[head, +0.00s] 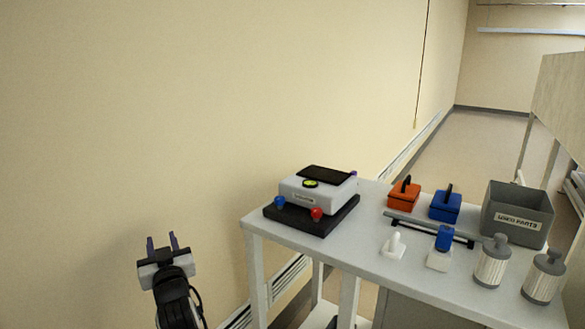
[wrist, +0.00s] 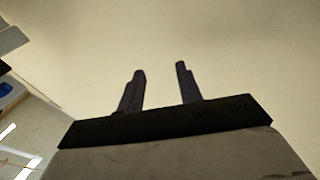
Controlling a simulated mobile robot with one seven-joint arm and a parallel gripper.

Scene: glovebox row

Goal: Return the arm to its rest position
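My gripper (head: 161,243) is at the lower left of the head view, raised in front of the bare wall and to the left of the table. Its two dark fingers point up and stand apart with nothing between them. In the wrist view the open fingers (wrist: 160,88) also show a clear gap, with only the plain wall behind them. My gripper touches nothing. My arm's lower links run out of the bottom of the head view.
A white table (head: 355,254) stands to the right. It holds a white device on a black base (head: 314,215), an orange box (head: 403,196), a blue box (head: 445,207), a grey bin (head: 517,214) and several smaller items. The wall (head: 150,110) is behind my gripper.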

